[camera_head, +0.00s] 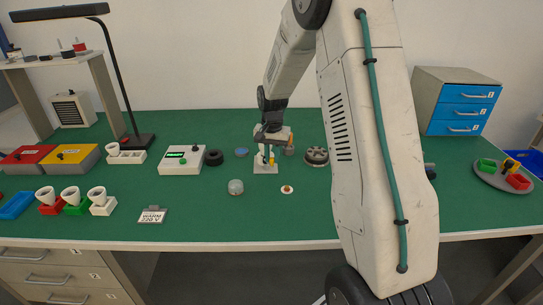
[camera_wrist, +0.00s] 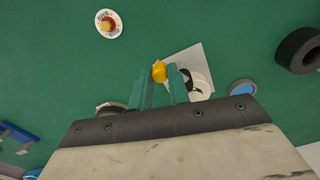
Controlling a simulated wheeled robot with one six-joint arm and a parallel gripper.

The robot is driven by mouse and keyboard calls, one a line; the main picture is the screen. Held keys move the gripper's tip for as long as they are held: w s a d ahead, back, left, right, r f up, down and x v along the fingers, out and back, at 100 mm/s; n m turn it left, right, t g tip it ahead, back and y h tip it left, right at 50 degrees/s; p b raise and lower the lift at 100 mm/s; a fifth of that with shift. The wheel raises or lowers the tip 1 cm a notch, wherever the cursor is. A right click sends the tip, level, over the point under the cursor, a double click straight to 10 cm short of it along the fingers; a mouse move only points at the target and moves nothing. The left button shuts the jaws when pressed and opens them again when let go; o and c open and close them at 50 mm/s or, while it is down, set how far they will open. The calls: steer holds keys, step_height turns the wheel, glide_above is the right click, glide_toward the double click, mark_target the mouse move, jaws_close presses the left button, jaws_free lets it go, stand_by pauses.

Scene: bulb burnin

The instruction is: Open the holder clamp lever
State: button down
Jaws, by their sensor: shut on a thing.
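The holder stands on a pale base plate (camera_head: 265,169) near the middle of the green table, mostly covered by my gripper in the head view. In the wrist view its pale plate (camera_wrist: 205,53) lies beyond the fingertips, with a white and black round part beside the right finger. The yellow knob of the clamp lever (camera_wrist: 159,68) sits between the tips of my teal fingers. My gripper (camera_wrist: 160,80) is shut on this knob; it also shows over the holder in the head view (camera_head: 267,151). The lever's lower part and its exact angle are hidden.
A black ring (camera_head: 214,157) and a green-display box (camera_head: 181,160) stand left. A grey round part (camera_head: 316,156) is close on the right. Front-centre table is mostly bare.

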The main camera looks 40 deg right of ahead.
steer(key=n, duration=0.1)
steer(key=d+n, duration=0.1)
steer(key=shift+w+n, duration=0.1)
steer(key=shift+n, duration=0.3)
steer(key=n, duration=0.1)
steer(key=d+n, duration=0.1)
steer(key=n, duration=0.1)
steer(key=shift+w+d+n, duration=0.2)
steer(key=shift+w+n, duration=0.05)
steer(key=shift+n, duration=0.15)
steer(key=shift+w+d+n, duration=0.2)
steer(key=shift+d+n, duration=0.05)
steer(key=shift+n, duration=0.6)
steer(key=shift+w+d+n, duration=0.2)
steer(key=shift+w+n, duration=0.05)
steer(key=shift+n, duration=0.65)
steer(key=shift+w+d+n, duration=0.2)
steer(key=shift+d+n, duration=0.05)
steer(key=shift+n, duration=0.6)
steer(key=c, duration=1.3)
jaws_free()
step_height(320, 180, up, 8)
steer(key=shift+f, duration=0.1)
